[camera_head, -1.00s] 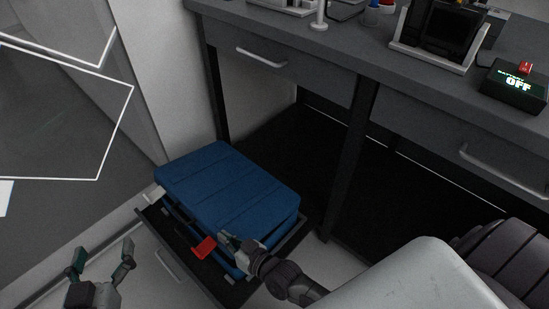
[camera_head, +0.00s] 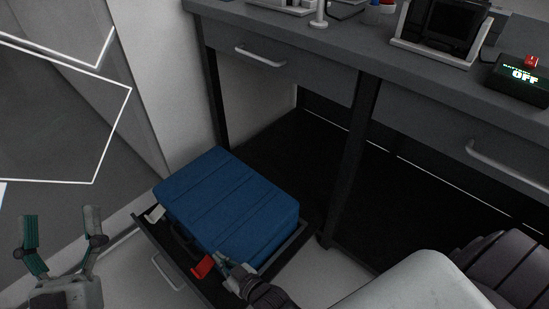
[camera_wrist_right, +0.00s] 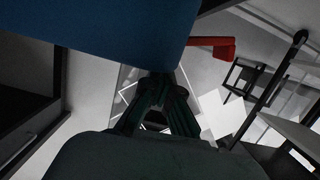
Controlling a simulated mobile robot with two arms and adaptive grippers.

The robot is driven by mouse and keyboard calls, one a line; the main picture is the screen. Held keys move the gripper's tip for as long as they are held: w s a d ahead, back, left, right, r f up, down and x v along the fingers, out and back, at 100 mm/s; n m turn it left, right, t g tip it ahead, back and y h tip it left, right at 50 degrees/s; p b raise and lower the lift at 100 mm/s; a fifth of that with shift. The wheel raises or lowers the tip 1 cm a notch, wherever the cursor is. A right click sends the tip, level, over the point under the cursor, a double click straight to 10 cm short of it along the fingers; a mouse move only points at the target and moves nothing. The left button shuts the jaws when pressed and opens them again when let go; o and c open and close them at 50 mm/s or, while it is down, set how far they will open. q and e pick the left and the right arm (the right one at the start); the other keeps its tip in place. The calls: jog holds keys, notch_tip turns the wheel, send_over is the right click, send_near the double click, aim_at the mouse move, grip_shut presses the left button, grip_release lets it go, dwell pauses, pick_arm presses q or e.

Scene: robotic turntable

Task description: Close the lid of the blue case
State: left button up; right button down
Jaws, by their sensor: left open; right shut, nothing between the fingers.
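The blue case (camera_head: 228,205) lies on a dark pull-out tray (camera_head: 305,232) low in front of the bench. Its ribbed lid is down over the base. A dark handle and a red tab (camera_head: 203,267) show at its front edge. I cannot tell whether the lid is fully flush. My right gripper (camera_head: 224,265) is shut and empty, against or close to the front edge near the red tab. In the right wrist view, the case (camera_wrist_right: 100,25) fills the top left above the fingertips (camera_wrist_right: 158,88); the red tab (camera_wrist_right: 215,45) is beside them. My left gripper (camera_head: 62,222) is open and empty, left of the case.
A dark bench (camera_head: 400,65) with drawers stands behind. Its open lower bays are beyond the case. On top are a black device (camera_head: 442,30) and a box reading OFF (camera_head: 520,78). Floor shows left of the tray.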

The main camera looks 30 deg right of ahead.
jog(key=shift+s+d+f, duration=0.1)
jog(key=shift+s+f, duration=0.15)
jog(key=shift+f, duration=0.3)
jog(key=shift+r, duration=0.1)
notch_tip(320, 180, up, 2)
jog(key=shift+w+r+p, duration=0.1)
jog(key=shift+w+p, duration=0.05)
jog(key=shift+p, duration=0.85)
pick_arm(q)
notch_tip(320, 180, down, 16)
jog(key=a+g+y+p, duration=0.3)
jog(key=g+y, duration=0.1)
jog(key=g, duration=0.7)
pick_arm(e)
notch_tip(320, 180, up, 3)
pick_arm(q)
jog(key=s+a+f+n+g+y+p, duration=0.1)
jog(key=s+a+f+g, duration=0.3)
jog(key=s+f+g, duration=0.4)
jog(key=s+p, duration=0.1)
jog(key=s, duration=0.3)
jog(key=shift+y, duration=0.4)
pick_arm(e)
jog(key=v, duration=0.9)
jog(key=shift+s, duration=0.3)
jog(key=shift+d+r, duration=0.15)
